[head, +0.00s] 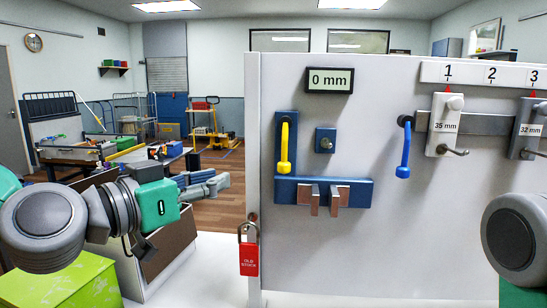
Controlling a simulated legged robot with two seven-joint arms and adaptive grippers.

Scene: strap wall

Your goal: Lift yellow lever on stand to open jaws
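The yellow lever (284,148) hangs down on the left side of a blue stand (285,190) fixed to the grey wall panel. Two metal jaws (320,198) sit at the bottom of the stand, with a small gap between them. A display (330,80) above reads 0 mm. My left gripper (222,182) is left of the panel, pointing right, apart from the lever. Its fingers are too small to tell whether they are open. On my right side only a grey arm joint shows at the right edge; the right gripper is out of view.
A blue lever (403,150) hangs from a rail to the right. Tags reading 35 mm (445,125) and 32 mm (527,128) have hooks below. A red padlock (249,258) hangs at the panel's left edge. A green box (65,282) stands lower left.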

